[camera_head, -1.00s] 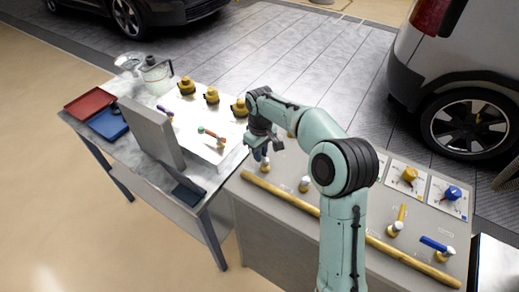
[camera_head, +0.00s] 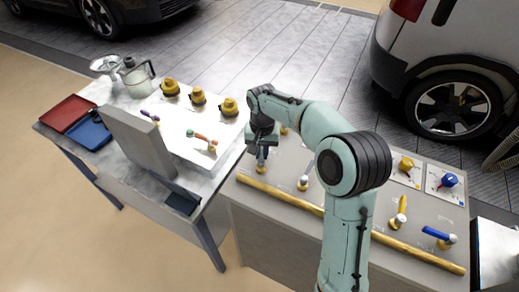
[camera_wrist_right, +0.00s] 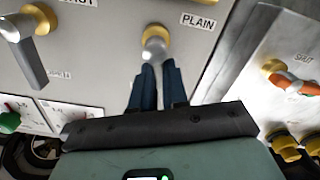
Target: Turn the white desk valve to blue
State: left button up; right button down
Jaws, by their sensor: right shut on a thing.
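My right gripper (camera_head: 262,157) points down at the far left end of the grey desk panel (camera_head: 345,220). In the right wrist view its two dark blue fingers (camera_wrist_right: 157,88) are shut on a desk valve (camera_wrist_right: 153,42) with a yellow base and whitish hub, beside the label PLAIN. The fingers hide most of that valve's handle, so its colour and exact direction cannot be told. A neighbouring valve (camera_head: 304,183) with a white hub and grey handle stands to the right; it also shows in the right wrist view (camera_wrist_right: 25,45). My left gripper is out of view.
A yellow bar (camera_head: 285,198) runs along the desk's front edge. A yellow-handled valve (camera_head: 398,215) and a blue-handled valve (camera_head: 439,236) stand at the right. A table with a grey screen (camera_head: 138,138), a red tray (camera_head: 67,112) and a blue tray (camera_head: 88,134) adjoins left.

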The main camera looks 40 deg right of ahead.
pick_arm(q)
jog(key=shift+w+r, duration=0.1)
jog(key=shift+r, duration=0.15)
pick_arm(e)
jog(key=shift+s+f+m, duration=0.1)
jog(key=shift+s+m, duration=0.2)
jog(key=shift+m, duration=0.8)
jog(key=shift+s+f+m, duration=0.1)
jog(key=shift+s+m, duration=0.15)
jog(key=shift+m, duration=0.85)
jog(key=shift+a, duration=0.1)
jog(key=c, duration=1.1)
grip_release()
jog(key=shift+c, duration=0.2)
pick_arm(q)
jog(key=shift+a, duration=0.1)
pick_arm(e)
jog(key=shift+r, duration=0.15)
jog(key=shift+r, duration=0.25)
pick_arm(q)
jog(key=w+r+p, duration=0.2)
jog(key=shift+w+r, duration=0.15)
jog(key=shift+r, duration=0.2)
pick_arm(e)
notch_tip(320, 180, up, 13)
